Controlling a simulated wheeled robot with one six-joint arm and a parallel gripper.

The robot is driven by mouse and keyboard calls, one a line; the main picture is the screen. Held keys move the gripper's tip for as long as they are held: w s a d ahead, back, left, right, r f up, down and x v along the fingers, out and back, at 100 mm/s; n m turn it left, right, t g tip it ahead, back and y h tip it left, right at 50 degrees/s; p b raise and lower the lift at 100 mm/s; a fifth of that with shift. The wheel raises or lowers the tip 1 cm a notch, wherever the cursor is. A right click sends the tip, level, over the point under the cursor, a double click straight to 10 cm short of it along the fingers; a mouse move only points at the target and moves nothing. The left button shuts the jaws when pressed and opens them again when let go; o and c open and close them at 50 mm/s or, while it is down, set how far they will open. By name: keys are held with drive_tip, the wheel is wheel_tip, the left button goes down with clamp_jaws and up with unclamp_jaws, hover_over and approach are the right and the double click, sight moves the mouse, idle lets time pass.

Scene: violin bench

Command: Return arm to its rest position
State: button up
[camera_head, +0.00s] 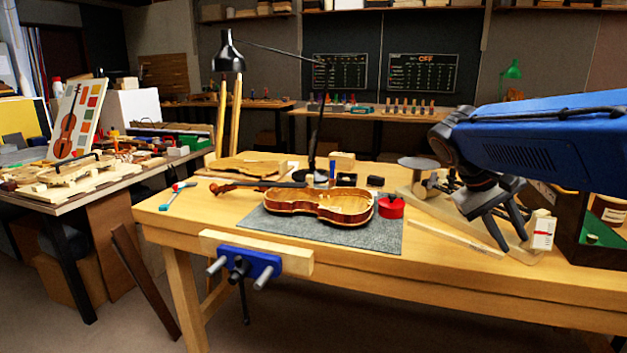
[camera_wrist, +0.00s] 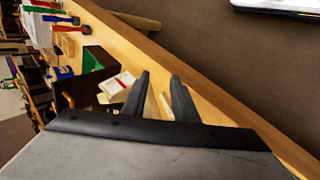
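My blue arm reaches in from the right in the head view, with my gripper (camera_head: 507,232) pointing down above the right part of the bench. Its two dark fingers are spread, with nothing seen between them. In the wrist view my gripper (camera_wrist: 160,88) also shows its fingers apart and empty, with the bench edge beyond them. A small white box with red marks (camera_head: 542,232) stands close to the right of the fingers in the head view; it also shows in the wrist view (camera_wrist: 117,85), left of the fingers.
An open violin body (camera_head: 325,204) lies on a grey mat (camera_head: 280,222) mid-bench, beside a red round container (camera_head: 391,207). A black lamp (camera_head: 313,130) stands behind it. A blue vise (camera_head: 245,262) juts from the front edge. A dark green-lined case (camera_head: 590,235) is at right.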

drive_tip(key=s+a+f+t+y, duration=0.2)
drive_tip(key=s+a+f+y, duration=0.1)
drive_tip(key=s+a+f, duration=0.3)
drive_tip(key=s+a+f+t+y, duration=0.3)
drive_tip(key=s+a+f, duration=0.3)
drive_tip(key=s+f, duration=0.3)
drive_tip(key=s+y, duration=0.1)
drive_tip(key=s, duration=0.1)
drive_tip(key=shift+s+f, duration=0.2)
drive_tip(key=shift+s, duration=0.1)
